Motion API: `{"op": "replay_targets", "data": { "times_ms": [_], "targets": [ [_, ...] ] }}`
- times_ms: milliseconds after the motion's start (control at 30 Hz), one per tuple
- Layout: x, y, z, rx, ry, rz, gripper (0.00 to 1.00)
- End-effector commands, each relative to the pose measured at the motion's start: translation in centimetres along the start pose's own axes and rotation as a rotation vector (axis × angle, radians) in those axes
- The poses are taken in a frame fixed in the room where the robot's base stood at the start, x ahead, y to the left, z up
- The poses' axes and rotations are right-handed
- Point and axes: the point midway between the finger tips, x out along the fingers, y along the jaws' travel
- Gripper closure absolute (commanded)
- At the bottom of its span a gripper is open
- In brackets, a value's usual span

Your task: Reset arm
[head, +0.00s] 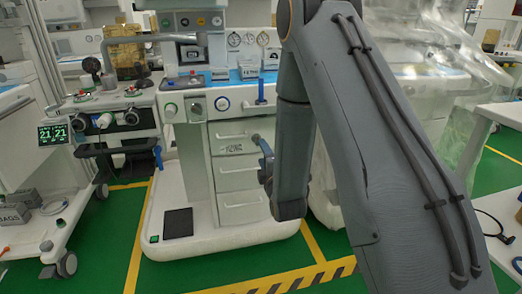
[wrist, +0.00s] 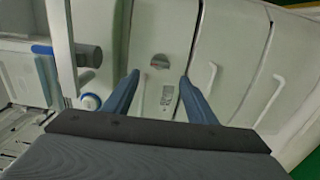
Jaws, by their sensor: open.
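My gripper (wrist: 158,95) is open in the wrist view, with two blue-grey fingers apart and nothing between them. It points at the white drawer fronts (wrist: 163,50) of the anaesthesia cart, where a small round lock and a printed label show. Whether the fingertips touch the drawers I cannot tell. In the head view, my grey arm crosses the right half, and part of my gripper (head: 266,160) shows in front of the cart's drawers (head: 236,165). The rest of the gripper is hidden behind my arm.
The cart's white base (head: 215,237) stands on green floor with yellow lines. At left is a side unit with a monitor (head: 53,133) and knobs. A plastic-draped unit (head: 440,80) stands right, beside a white table (head: 503,113). A striped floor band (head: 290,282) crosses the front.

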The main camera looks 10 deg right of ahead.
Motion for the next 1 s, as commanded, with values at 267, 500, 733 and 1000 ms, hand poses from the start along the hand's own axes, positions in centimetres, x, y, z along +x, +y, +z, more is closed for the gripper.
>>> {"op": "replay_targets", "data": {
  "times_ms": [267,500,733,1000],
  "targets": [
    [-0.2,0.0,0.0,0.0,0.0,0.0,0.48],
    [-0.1,0.4,-1.7,0.078,0.023,-0.072,0.48],
    [-2.3,0.6,-7.4,0.361,0.045,-0.375,0.48],
    [-10.3,1.0,-13.3,0.665,-0.068,-0.777,0.48]
  ]
}}
